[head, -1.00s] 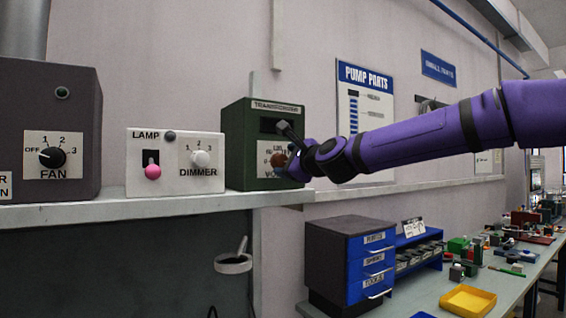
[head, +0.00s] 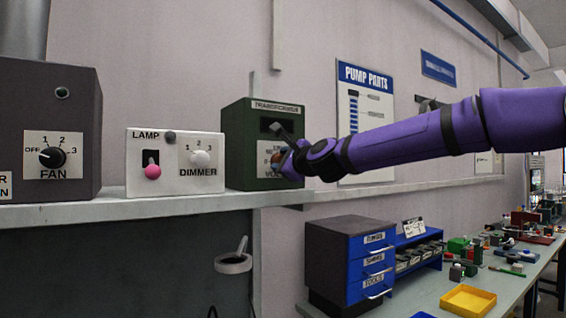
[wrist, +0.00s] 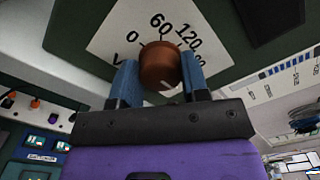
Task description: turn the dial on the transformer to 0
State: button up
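The transformer (head: 236,150) is a dark green box on the shelf, with a label plate and a dark window on its front. Its dial (wrist: 160,62) is a reddish-brown knob on a white scale plate (wrist: 110,42). A pale pointer line on the knob faces the lower right, away from the 0. My gripper (wrist: 160,75) has its blue fingers on both sides of the dial, apparently closed on it. In the head view my gripper (head: 288,160) covers most of the dial.
To the left on the shelf (head: 130,206) stand a lamp and dimmer box (head: 175,180) and a dark fan box (head: 50,110). Below right is a bench with a blue drawer unit (head: 368,265) and a yellow tray (head: 467,300). The wall is behind the transformer.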

jog(key=shift+n, duration=0.4)
jog(key=shift+w+d+f+n, duration=0.1)
jog(key=shift+f+n, duration=0.05)
jog(key=shift+n, duration=8.6)
jog(key=shift+d+f+n, duration=0.1)
jog(key=shift+f+n, duration=0.05)
jog(key=shift+n, duration=8.6)
